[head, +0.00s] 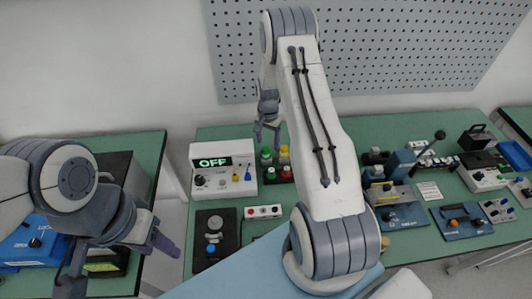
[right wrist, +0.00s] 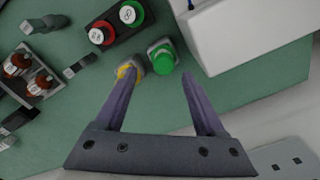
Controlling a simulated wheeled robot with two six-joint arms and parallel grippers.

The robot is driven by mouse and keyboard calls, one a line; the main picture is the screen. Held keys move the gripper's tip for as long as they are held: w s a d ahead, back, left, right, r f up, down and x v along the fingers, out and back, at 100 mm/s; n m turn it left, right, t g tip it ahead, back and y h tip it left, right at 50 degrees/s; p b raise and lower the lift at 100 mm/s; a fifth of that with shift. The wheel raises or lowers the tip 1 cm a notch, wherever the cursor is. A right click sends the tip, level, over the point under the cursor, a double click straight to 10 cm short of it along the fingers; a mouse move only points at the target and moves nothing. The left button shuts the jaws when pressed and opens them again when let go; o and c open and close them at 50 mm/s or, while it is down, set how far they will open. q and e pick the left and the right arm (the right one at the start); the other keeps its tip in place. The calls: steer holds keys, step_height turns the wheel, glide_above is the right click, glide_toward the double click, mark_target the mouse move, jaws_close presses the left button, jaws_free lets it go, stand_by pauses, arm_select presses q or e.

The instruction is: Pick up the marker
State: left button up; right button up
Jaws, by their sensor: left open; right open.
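I cannot make out a marker for certain in either view. In the right wrist view, a yellow-topped item (right wrist: 128,72) and a green-capped item (right wrist: 163,60) stand close together on the green bench. My right gripper (head: 267,138) is open and empty in the head view, above the back of the bench. In the right wrist view its fingers (right wrist: 158,76) are apart, the left fingertip overlapping the yellow-topped item; contact cannot be told. My left gripper (head: 120,268) is open and empty at the lower left in the head view.
A white box with an OFF display (head: 223,170) stands left of the capped items. A black holder with red and green caps (right wrist: 115,22) is behind them. Small dark pieces (right wrist: 80,66) lie nearby. My right arm hides the bench's middle. A perforated panel (head: 400,45) is behind.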

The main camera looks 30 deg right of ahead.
mark_target(266, 149)
steer(key=shift+a+f+p, duration=0.1)
steer(key=shift+f+p, duration=0.15)
steer(key=shift+p, duration=0.05)
steer(key=f, duration=0.1)
steer(key=f+p, duration=0.2)
steer(key=f, duration=0.1)
steer(key=shift+a, duration=0.25)
steer(key=shift+w+f, duration=0.15)
steer(key=shift+f, duration=0.25)
jaws_close()
